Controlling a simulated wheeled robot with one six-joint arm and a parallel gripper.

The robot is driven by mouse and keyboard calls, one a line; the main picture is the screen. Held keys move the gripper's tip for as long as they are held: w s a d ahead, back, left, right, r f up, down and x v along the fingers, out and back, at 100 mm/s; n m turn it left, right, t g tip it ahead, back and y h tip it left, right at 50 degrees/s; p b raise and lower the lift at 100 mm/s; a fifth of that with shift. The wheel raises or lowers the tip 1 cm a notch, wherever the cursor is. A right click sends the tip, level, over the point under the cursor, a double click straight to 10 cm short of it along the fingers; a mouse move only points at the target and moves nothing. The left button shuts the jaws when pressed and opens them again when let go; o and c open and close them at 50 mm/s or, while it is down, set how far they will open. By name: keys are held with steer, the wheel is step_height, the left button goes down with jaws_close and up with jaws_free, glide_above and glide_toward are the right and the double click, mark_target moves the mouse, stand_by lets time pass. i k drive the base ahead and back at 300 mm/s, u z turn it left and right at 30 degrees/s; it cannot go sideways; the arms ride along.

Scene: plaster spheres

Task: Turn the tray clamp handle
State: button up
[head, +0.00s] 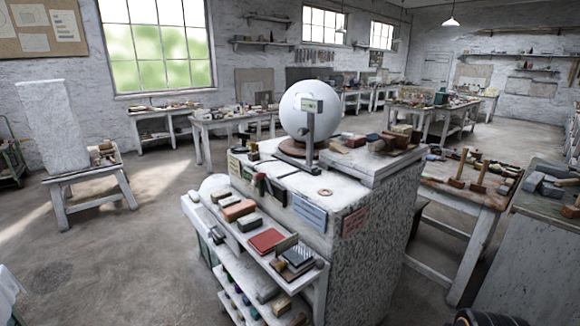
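A large white plaster sphere (314,110) rests on a round brown base on top of a speckled plinth (385,225). A grey upright post (309,135) with a small plate at its top stands in front of the sphere. A tray-like shelf (262,259) on the plinth's front side holds blocks and a red pad (267,241). A dark, clamp-like piece (270,187) sits at the plinth's upper front edge. It is too small to tell whether it is the tray clamp handle. My gripper is not in view.
A workbench with wooden-handled tools (464,190) stands close to the plinth's right. A stool (88,190) bearing a tall white block (52,125) is at the left. Low shelves hang under the tray. The floor (125,265) at front left is clear.

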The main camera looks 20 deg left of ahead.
mark_target(379, 145)
steer(key=z, duration=1.55)
steer(key=k, duration=0.9)
steer(key=u, duration=2.5)
steer(key=i, duration=1.1)
steer(key=z, duration=0.1)
